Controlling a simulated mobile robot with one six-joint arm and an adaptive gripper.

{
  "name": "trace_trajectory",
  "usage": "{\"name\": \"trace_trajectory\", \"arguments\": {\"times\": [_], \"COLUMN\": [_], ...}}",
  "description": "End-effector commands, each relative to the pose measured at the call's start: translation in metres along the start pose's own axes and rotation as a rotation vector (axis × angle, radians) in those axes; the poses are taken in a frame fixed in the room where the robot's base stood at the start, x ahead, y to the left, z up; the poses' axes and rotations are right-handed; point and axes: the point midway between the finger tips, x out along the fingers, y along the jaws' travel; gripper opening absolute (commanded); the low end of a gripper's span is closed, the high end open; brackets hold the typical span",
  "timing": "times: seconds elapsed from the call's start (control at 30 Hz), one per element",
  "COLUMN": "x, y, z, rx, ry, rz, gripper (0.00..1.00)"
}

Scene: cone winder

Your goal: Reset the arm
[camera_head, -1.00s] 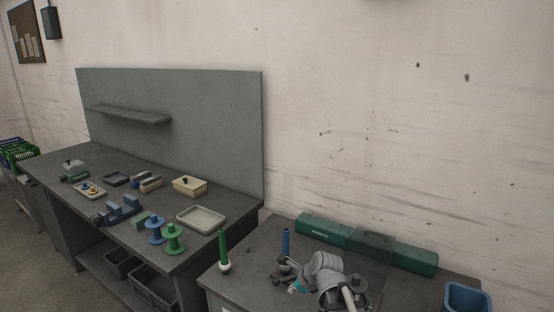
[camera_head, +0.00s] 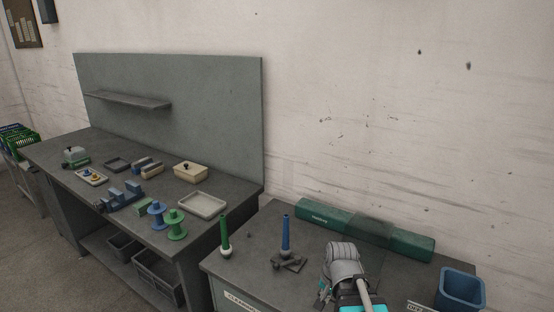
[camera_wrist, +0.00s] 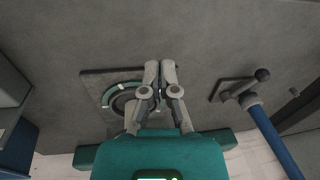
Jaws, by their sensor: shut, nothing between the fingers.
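My gripper (camera_wrist: 160,68) is shut and empty in the wrist view, its two grey fingertips together above the grey table. In the head view my arm is at the lower right, over the right-hand table (camera_head: 235,268). A blue cone on a spindle (camera_head: 286,236) stands upright left of my arm, with a dark clamp at its foot; it also shows in the wrist view (camera_wrist: 270,135), right of my fingers and apart from them. A round part with a teal and grey ring (camera_wrist: 107,98) lies left of my fingers, partly hidden by them.
A green cone (camera_head: 224,236) stands upright on the same table's left side. A long green housing (camera_head: 322,220) runs along the back. A blue bin (camera_head: 461,288) is at the right. The left workbench (camera_head: 120,219) holds blue and green spools, trays and boxes.

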Motion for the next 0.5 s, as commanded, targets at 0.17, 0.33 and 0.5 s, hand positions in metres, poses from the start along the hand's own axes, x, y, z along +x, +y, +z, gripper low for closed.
{"name": "trace_trajectory", "arguments": {"times": [0.17, 0.33, 0.5], "x": [-0.006, -0.010, -0.011], "y": [0.021, 0.034, 0.039], "z": [0.007, 0.012, 0.013], "rx": [-0.234, -0.392, -0.458], "ry": [-0.029, -0.058, -0.072], "rz": [0.071, 0.112, 0.130], "gripper": [0.00, 0.00, 0.00]}}
